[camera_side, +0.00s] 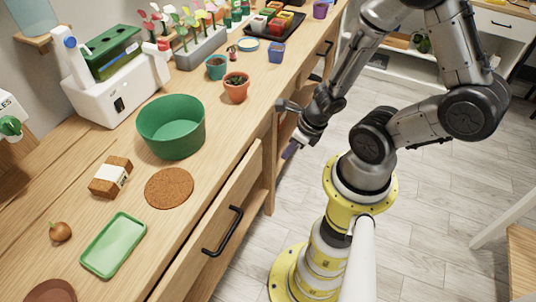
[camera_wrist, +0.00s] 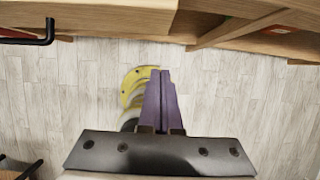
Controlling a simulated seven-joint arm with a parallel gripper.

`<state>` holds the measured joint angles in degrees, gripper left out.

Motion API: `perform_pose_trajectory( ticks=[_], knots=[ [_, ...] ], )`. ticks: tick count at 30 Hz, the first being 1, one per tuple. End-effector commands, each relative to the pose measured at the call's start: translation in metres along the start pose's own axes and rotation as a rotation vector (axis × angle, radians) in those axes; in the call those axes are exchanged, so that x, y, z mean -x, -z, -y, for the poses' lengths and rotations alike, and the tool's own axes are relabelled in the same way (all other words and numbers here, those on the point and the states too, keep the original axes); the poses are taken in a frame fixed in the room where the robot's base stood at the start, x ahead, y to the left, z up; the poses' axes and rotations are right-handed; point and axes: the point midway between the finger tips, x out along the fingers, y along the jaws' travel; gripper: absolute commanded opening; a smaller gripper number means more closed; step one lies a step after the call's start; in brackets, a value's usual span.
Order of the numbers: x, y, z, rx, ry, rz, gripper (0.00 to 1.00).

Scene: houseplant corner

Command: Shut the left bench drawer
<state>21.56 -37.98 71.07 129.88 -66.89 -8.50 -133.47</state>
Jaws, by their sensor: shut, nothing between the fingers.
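The near bench drawer (camera_side: 208,226) has a light wood front and a black bar handle (camera_side: 222,232). It lies along the near stretch of the bench; I cannot tell clearly how far its front stands out from the bench edge. A black handle (camera_wrist: 35,40) also shows at the upper left in the wrist view. My gripper (camera_side: 290,151) has purple fingers, shut and empty. It hangs beside the bench edge, beyond the far end of that drawer front and apart from the handle. In the wrist view the shut fingertips (camera_wrist: 160,75) point towards the bench wood, over the floor.
The bench top (camera_side: 222,178) carries a green pot (camera_side: 172,128), a cork mat (camera_side: 169,188), a green tray (camera_side: 114,245) and small plant pots near its edge. Another drawer handle (camera_side: 325,48) shows farther along. Open floor (camera_side: 425,180) lies right of the bench.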

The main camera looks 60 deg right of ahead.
Motion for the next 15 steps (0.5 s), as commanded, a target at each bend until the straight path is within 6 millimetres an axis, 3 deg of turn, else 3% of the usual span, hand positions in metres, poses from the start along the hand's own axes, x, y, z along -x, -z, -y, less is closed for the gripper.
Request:
perform_pose_trajectory(
  ticks=[15],
  knots=[
    [-0.052,0.000,0.000,0.002,-0.001,0.001,0.00]
  ],
)
